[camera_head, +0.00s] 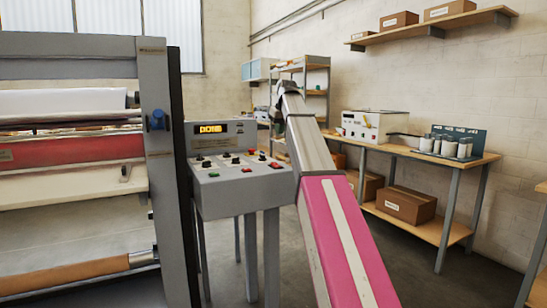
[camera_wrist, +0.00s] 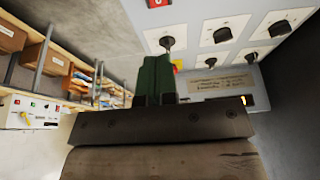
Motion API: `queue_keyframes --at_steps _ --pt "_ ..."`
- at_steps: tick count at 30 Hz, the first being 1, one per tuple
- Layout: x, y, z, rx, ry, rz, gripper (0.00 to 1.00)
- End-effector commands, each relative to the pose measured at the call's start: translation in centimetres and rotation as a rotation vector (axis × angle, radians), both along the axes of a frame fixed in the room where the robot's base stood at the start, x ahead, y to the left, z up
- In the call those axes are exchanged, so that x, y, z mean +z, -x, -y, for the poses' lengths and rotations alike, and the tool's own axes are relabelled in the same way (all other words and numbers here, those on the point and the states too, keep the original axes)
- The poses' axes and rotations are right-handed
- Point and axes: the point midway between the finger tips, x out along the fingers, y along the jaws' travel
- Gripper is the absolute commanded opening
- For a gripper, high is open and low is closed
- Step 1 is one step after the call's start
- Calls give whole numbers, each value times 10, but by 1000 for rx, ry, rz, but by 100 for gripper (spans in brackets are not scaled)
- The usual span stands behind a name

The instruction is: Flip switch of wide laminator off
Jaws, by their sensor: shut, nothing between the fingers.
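The wide laminator (camera_head: 160,150) fills the left of the head view. Its grey control panel (camera_head: 235,195) has a lit orange display (camera_head: 211,129), several black switches and red and green buttons. In the wrist view the panel (camera_wrist: 200,60) lies above and right of my gripper. My gripper (camera_wrist: 155,68), with green fingers, is shut and empty. Its tips are close to a black switch (camera_wrist: 167,43) on the panel; I cannot tell whether they touch. Two more black switches (camera_wrist: 222,35) (camera_wrist: 279,28) are to the right. In the head view my arm hides the gripper.
A wooden bench (camera_head: 430,153) with a small white machine (camera_head: 372,126) and several jars (camera_head: 448,145) stands along the right wall. Cardboard boxes (camera_head: 405,204) sit on its lower shelf. The floor between the panel and the bench is clear beyond my arm.

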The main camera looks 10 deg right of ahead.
Motion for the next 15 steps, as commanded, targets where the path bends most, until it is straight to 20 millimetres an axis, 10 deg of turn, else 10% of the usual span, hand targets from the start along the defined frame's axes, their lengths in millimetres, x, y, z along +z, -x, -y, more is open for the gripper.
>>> queue_keyframes --at_steps 15 --pt "-8 -2 -1 0 -1 -1 0"
